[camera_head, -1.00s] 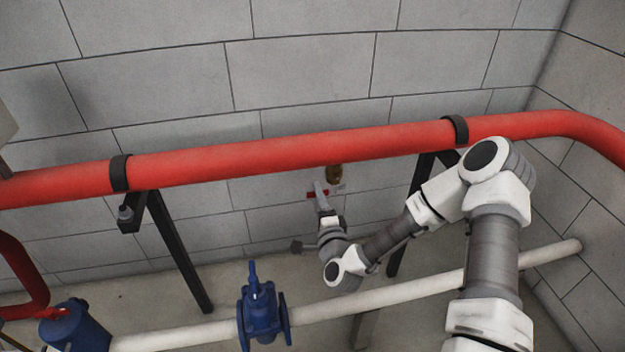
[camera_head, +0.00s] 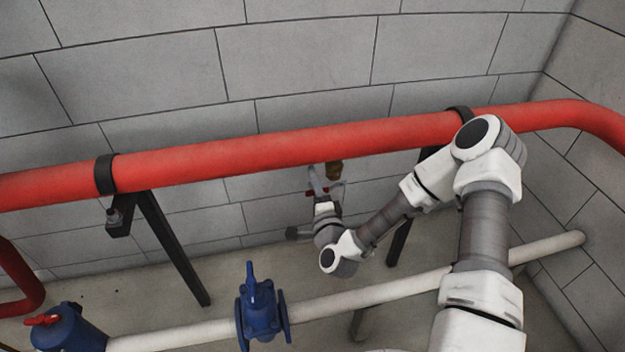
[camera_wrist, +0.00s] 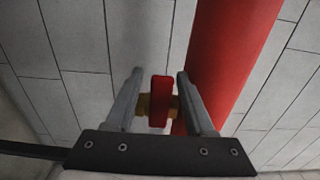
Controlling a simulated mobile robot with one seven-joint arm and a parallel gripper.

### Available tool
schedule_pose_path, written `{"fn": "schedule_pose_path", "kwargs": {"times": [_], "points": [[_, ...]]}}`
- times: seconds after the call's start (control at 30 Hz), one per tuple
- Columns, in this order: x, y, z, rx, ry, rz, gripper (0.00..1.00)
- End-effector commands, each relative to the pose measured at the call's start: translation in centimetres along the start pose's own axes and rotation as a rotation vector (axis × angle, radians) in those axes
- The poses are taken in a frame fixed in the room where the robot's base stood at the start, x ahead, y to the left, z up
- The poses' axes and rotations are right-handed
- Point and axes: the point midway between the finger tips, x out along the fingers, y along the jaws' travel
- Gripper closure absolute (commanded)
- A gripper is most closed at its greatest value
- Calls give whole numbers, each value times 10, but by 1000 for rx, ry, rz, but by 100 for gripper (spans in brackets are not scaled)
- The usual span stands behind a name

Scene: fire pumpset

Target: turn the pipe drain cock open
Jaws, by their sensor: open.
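The drain cock has a brass body (camera_head: 334,171) hanging under the red pipe and a red handle (camera_head: 310,193), partly hidden by my gripper in the head view. My gripper (camera_head: 325,182) reaches up to it from below. In the wrist view, the red handle (camera_wrist: 160,100) stands upright between the two fingers of my gripper (camera_wrist: 159,76), with brass (camera_wrist: 143,104) showing on both sides behind it. The fingers are open, one on each side of the handle, with gaps visible. I cannot tell whether either finger touches the brass.
The thick red pipe (camera_head: 270,151) runs above the cock along the grey block wall (camera_head: 300,60), on black brackets (camera_head: 170,240). Below are a white pipe (camera_head: 375,290) and a blue valve (camera_head: 261,312).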

Motion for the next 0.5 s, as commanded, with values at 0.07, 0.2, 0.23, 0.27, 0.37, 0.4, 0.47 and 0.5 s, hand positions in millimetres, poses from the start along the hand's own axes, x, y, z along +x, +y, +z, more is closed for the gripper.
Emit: {"fn": "schedule_pose_path", "kwargs": {"times": [0.07,0.2,0.23,0.27,0.37,0.4,0.47,0.5], "points": [[0,0,0,0,0,0,46],[0,0,0,0,0,0,46],[0,0,0,0,0,0,46],[0,0,0,0,0,0,52],[0,0,0,0,0,0,70],[0,0,0,0,0,0,77],[0,0,0,0,0,0,88],[0,0,0,0,0,0,95]]}}
